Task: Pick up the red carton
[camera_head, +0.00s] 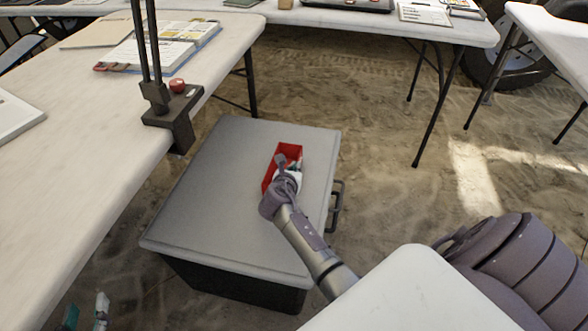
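The red carton (290,152) is an open-topped box on the lid of the large grey case (225,150), near the lid's right side. My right gripper (287,168) comes from the lower right and overlaps the carton's near part. At the bottom left edge, two small teal and pale tips look like the spread fingertips of my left gripper (86,313), low beside the case and empty.
A long white table (60,215) runs along the left, with a clamped black stand (172,118) and open books (160,45). Another table edge (430,30) crosses the back. A handle (335,205) sticks out from the case's right side. Most of the lid is bare.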

